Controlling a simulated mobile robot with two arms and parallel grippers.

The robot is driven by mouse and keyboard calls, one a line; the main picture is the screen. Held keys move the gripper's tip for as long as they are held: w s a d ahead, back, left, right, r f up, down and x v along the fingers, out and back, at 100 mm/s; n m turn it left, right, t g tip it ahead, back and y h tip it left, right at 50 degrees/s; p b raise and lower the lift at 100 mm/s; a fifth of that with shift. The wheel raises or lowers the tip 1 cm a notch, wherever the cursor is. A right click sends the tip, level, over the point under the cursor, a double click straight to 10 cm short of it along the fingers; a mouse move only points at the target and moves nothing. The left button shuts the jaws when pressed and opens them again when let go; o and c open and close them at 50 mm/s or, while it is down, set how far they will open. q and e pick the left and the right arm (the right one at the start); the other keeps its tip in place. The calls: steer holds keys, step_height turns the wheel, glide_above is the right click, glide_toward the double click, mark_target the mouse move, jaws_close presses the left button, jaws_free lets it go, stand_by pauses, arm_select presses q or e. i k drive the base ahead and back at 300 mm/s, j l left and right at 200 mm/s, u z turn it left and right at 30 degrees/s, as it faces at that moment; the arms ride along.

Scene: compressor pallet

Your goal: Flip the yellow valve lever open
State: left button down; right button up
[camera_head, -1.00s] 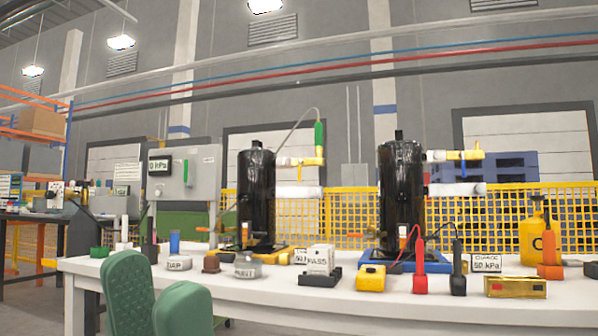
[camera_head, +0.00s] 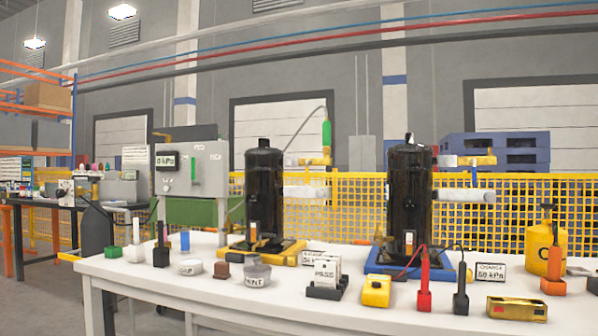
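Two black upright compressor cylinders stand on the white table. The left compressor (camera_head: 264,190) has a yellow valve piece (camera_head: 315,161) at its upper right, below a green hose fitting (camera_head: 326,134). The right compressor (camera_head: 409,195) has a yellow valve piece (camera_head: 478,160) at the end of a short white pipe. Both valve pieces are small in the view, and I cannot tell their lever positions clearly. Neither of my grippers is in view.
The white table (camera_head: 240,317) carries a red probe (camera_head: 424,285), a black probe (camera_head: 461,291), a yellow bottle (camera_head: 546,255) and several small parts along its front. A grey gauge box (camera_head: 192,168) stands at the left. Yellow mesh fence (camera_head: 345,205) runs behind.

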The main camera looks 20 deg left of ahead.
mark_target(308, 162)
steer(key=i+j, duration=0.65)
steer(key=i, duration=0.2)
steer(key=j+u, duration=0.05)
